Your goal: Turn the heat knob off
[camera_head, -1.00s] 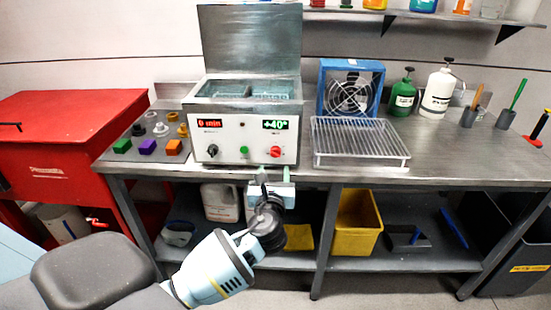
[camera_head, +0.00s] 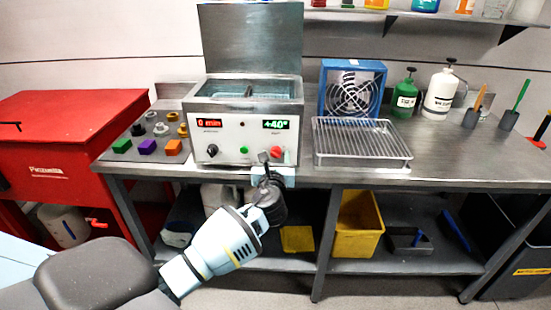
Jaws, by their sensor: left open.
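The heat knob is the red knob (camera_head: 276,152) at the right of the front panel of the ultrasonic-type bath (camera_head: 246,130), below a display reading +40°. My left gripper (camera_head: 270,160) is open, its fingertips just in front of the lower panel at the red knob. One dark finger is left of the knob and a greenish fingertip is on its right. Whether they touch the knob cannot be told. A black knob (camera_head: 212,150) and a green button (camera_head: 244,150) sit further left on the panel. My right gripper is not in view.
A wire rack (camera_head: 362,142) stands right of the bath, before a blue fan (camera_head: 352,88). Colored blocks and fittings lie on the left of the bench (camera_head: 455,150). A yellow bin (camera_head: 357,225) is on the lower shelf. A red cabinet (camera_head: 60,150) stands at left.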

